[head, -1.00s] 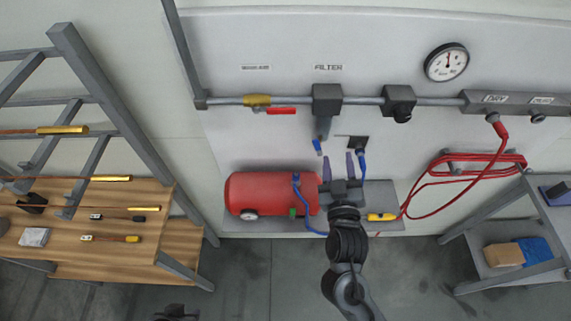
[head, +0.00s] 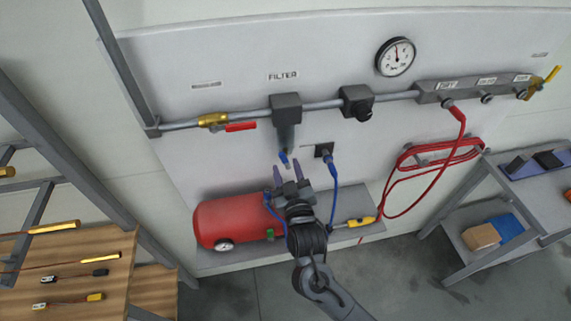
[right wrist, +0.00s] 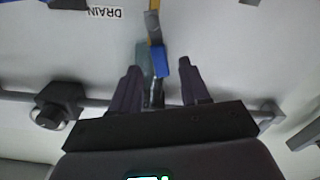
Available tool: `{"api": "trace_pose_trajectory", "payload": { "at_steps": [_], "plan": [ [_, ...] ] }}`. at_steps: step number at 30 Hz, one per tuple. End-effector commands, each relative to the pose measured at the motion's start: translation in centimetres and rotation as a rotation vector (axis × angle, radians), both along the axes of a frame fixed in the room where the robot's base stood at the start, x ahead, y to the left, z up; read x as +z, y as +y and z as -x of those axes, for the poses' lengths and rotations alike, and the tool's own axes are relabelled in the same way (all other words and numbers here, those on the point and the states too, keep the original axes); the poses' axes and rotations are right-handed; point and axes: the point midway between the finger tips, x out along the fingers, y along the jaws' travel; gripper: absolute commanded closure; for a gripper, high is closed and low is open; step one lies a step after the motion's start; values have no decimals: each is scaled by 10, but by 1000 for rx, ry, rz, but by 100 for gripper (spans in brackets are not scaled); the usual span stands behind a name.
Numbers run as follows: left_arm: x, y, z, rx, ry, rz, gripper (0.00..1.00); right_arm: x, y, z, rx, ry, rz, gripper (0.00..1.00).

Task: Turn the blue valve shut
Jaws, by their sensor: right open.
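The blue valve (head: 284,157) is a small blue handle at the lower end of the filter (head: 286,108) on the wall panel. It also shows in the right wrist view as a blue block (right wrist: 159,67), between the two finger directions. My right gripper (head: 288,172) is open, just below the valve in the head view, with its fingers pointing up toward it. In the right wrist view the open fingers (right wrist: 160,70) lie either side of the blue handle. I cannot tell whether they touch it. My left gripper is not in view.
A red tank (head: 235,220) lies on the ledge below, left of my right arm. A blue hose (head: 334,185) hangs close on the right. A yellow valve with a red lever (head: 240,127) sits on the pipe. Red hose coils (head: 425,160) hang further right.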

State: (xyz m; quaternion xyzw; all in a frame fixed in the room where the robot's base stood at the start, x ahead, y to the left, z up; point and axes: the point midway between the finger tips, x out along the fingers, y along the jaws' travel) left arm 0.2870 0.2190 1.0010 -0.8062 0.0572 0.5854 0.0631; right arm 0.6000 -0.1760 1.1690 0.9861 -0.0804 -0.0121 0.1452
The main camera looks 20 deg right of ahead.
Motion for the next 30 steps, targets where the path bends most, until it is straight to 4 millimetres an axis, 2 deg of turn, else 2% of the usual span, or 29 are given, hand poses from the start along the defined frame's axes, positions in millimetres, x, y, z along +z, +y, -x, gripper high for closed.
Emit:
{"api": "trace_pose_trajectory", "payload": {
  "at_steps": [6, 17, 26, 30],
  "plan": [
    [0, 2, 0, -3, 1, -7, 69, 0, -3, -18, 1, 0, 1, 54],
    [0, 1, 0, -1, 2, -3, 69, 0, -3, -21, 0, 0, -1, 54],
    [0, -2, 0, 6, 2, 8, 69, 0, -3, -21, 1, 0, 0, 99],
    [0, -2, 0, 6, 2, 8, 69, 0, -3, -21, 1, 0, 0, 100]
  ]
}}
